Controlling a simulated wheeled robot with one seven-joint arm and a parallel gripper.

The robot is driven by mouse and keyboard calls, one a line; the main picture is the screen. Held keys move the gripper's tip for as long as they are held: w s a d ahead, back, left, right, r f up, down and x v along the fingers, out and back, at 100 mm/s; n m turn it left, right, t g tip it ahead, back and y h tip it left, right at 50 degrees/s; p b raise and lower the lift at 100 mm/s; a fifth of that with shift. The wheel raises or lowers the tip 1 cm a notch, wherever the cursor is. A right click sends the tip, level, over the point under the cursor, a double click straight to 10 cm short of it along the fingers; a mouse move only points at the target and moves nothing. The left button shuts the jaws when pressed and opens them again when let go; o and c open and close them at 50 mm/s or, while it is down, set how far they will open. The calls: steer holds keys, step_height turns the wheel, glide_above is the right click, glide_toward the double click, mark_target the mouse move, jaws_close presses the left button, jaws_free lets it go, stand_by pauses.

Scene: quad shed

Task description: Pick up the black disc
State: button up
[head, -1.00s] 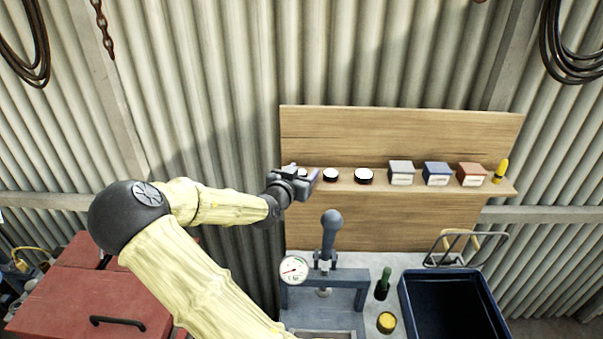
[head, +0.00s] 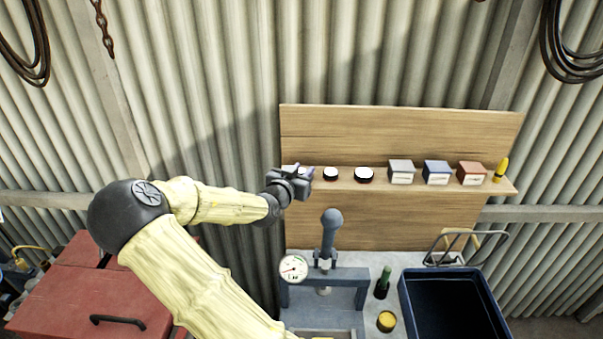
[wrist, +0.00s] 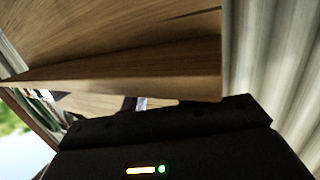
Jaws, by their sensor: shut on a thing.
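My gripper (head: 303,172) is at the left end of the wooden shelf, shut on a small disc-like thing, which I take to be the black disc. The gripper hides nearly all of it; only a whitish patch (head: 288,168) shows by the fingers. Two similar discs with white tops and dark sides stand apart on the shelf to the right, a smaller one (head: 331,174) and a larger one (head: 364,175). In the wrist view the dark gripper body fills the bottom and hides most of the held thing.
The wooden shelf (head: 440,188) also holds a grey box (head: 401,172), a blue box (head: 437,173), a red box (head: 472,174) and a yellow item (head: 500,170). Below stand a lever press (head: 330,240), a gauge (head: 293,269) and a dark blue bin (head: 447,305).

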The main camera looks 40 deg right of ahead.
mark_target(301, 171)
step_height(301, 171, up, 18)
steer(key=b, duration=0.1)
stand_by(1.0)
